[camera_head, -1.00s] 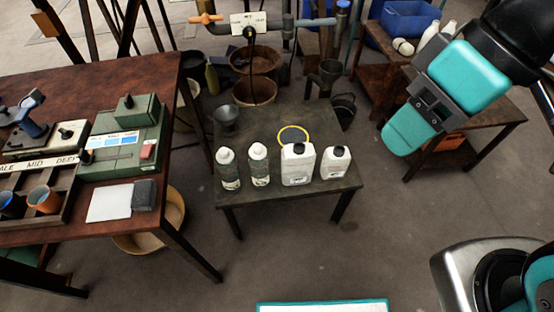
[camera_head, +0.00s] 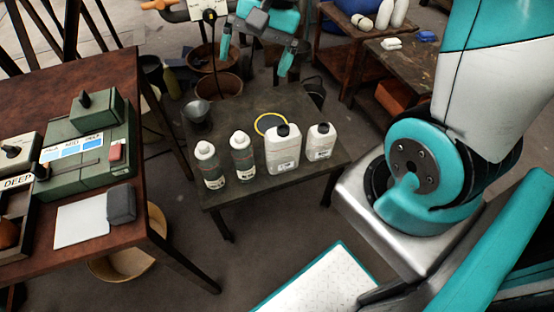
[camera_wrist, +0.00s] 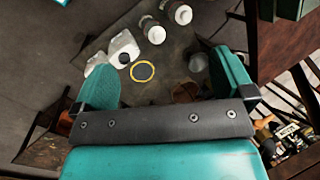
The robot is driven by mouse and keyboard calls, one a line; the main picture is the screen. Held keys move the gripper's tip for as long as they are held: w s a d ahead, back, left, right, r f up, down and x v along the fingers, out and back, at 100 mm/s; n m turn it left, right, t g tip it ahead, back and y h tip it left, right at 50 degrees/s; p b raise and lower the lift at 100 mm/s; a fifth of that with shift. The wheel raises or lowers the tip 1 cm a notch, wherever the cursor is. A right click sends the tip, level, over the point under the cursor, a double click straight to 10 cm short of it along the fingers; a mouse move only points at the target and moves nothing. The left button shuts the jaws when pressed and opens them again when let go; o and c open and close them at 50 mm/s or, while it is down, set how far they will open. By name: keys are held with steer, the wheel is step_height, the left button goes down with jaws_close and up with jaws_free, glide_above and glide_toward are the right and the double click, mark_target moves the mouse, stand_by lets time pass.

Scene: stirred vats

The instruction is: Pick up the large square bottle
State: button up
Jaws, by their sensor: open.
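The large square bottle (camera_head: 283,150) is white with a black cap and stands upright on the small dark table (camera_head: 228,191). A smaller square bottle (camera_head: 320,142) stands just right of it, and two round bottles (camera_head: 242,156) stand to its left. My gripper (camera_head: 257,58) is open and empty, above and behind the table's far side, apart from the bottles.
The yellow ring (camera_head: 270,125) lies behind the large bottle. A grey cup (camera_head: 197,112) stands at the table's back left. A wooden bench (camera_head: 60,75) with a green device (camera_head: 90,140) stands left. Brown tubs (camera_head: 215,85) stand behind. Floor in front is clear.

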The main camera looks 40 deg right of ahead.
steer(key=w+d+f+m+b, duration=0.45)
steer(key=d+f+m, duration=0.35)
steer(key=d+f, duration=0.4)
steer(key=m+b, duration=0.1)
steer(key=m, duration=0.5)
glide_toward(281, 133)
steer(key=shift+t, duration=0.4)
steer(key=f, duration=0.2)
steer(key=f+b, duration=0.1)
steer(key=f, duration=0.1)
steer(key=w+f+b, duration=0.1)
steer(key=f, duration=0.1)
steer(key=shift+a, duration=0.15)
steer(key=shift+b+x, duration=0.4)
steer(key=shift+x, duration=2.6)
steer(key=shift+w, duration=0.1)
steer(key=c, duration=1.2)
